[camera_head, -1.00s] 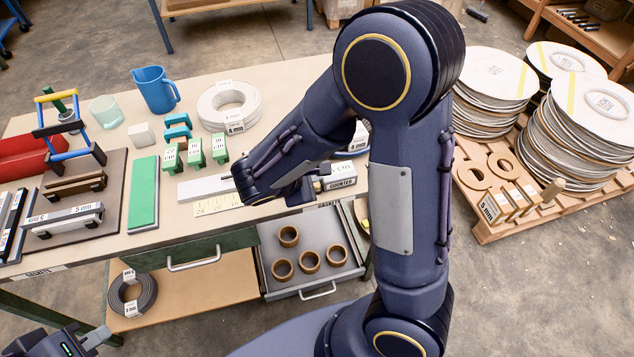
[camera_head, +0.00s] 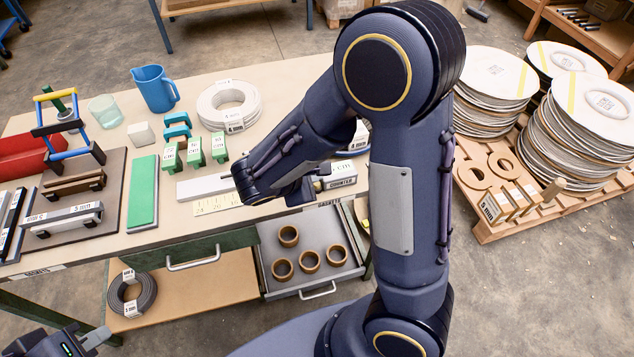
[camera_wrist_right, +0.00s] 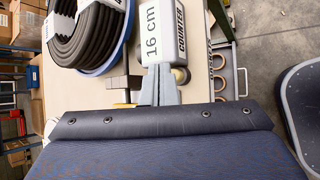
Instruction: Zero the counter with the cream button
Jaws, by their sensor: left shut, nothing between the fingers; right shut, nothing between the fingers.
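The counter (camera_head: 342,176) is a small pale box with a COUNTER label, near the front right edge of the bench, partly behind my right arm. In the right wrist view the counter (camera_wrist_right: 165,32) shows its COUNTER label and a "16 cm" marking. My right gripper (camera_wrist_right: 160,72) is shut and empty, its fingertips at the counter's near end; I cannot tell whether they touch it. In the head view its jaws are mostly hidden by my arm. I cannot make out the cream button. My left gripper (camera_head: 96,338) is shut and empty at the lower left, away from the bench top.
A black coil (camera_wrist_right: 92,30) on a blue rim lies beside the counter. Green blocks (camera_head: 195,150), a white coil (camera_head: 229,104), a blue jug (camera_head: 155,88) and a green strip (camera_head: 143,192) stand on the bench. An open drawer (camera_head: 338,262) holds several brown rings.

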